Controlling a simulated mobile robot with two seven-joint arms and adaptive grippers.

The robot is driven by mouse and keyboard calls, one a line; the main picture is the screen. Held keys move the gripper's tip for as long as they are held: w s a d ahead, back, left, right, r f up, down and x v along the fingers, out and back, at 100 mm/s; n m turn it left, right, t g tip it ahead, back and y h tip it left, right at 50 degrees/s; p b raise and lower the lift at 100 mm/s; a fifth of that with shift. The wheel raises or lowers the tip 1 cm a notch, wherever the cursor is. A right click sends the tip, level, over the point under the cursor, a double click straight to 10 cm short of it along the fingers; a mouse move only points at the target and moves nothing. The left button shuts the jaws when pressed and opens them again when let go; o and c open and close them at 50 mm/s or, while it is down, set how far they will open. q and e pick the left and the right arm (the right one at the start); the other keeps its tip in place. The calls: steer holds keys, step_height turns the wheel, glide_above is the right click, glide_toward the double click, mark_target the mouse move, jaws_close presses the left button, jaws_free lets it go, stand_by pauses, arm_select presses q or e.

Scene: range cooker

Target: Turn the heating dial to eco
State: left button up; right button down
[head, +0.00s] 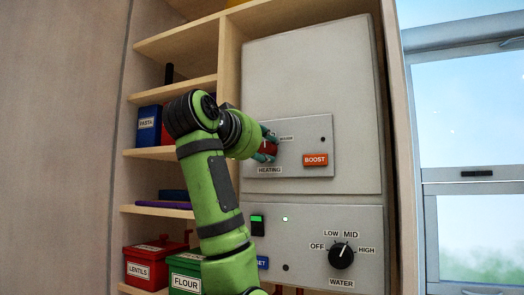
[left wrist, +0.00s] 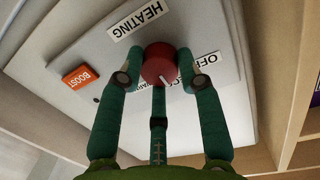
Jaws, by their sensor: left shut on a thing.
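The red heating dial (head: 268,148) sits on the upper control plate above the HEATING label (head: 270,170). It also shows in the left wrist view (left wrist: 160,62), with a pale pointer mark on its rim. My left gripper (head: 266,142) has its teal fingers around the dial and is shut on it; the fingers also show in the left wrist view (left wrist: 165,75). An OFF label shows beside the dial in the left wrist view, and the fingers partly cover the other labels. The exact setting of the pointer cannot be told. My right gripper is not in view.
An orange BOOST button (head: 315,160) is right of the dial on the same plate. Below are a black WATER dial (head: 341,256) and a green-lit switch (head: 257,225). Shelves with a red LENTILS box (head: 147,272) and a green FLOUR box (head: 186,282) stand left. A window is at right.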

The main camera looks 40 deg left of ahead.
arm_select(q)
steer(key=shift+r, duration=0.2)
stand_by(0.3)
steer(key=o, duration=1.1)
steer(key=shift+c, duration=0.2)
steer(key=shift+o, duration=0.4)
steer(key=shift+f, duration=0.1)
steer(key=v, duration=0.7)
steer(key=shift+s, duration=0.25)
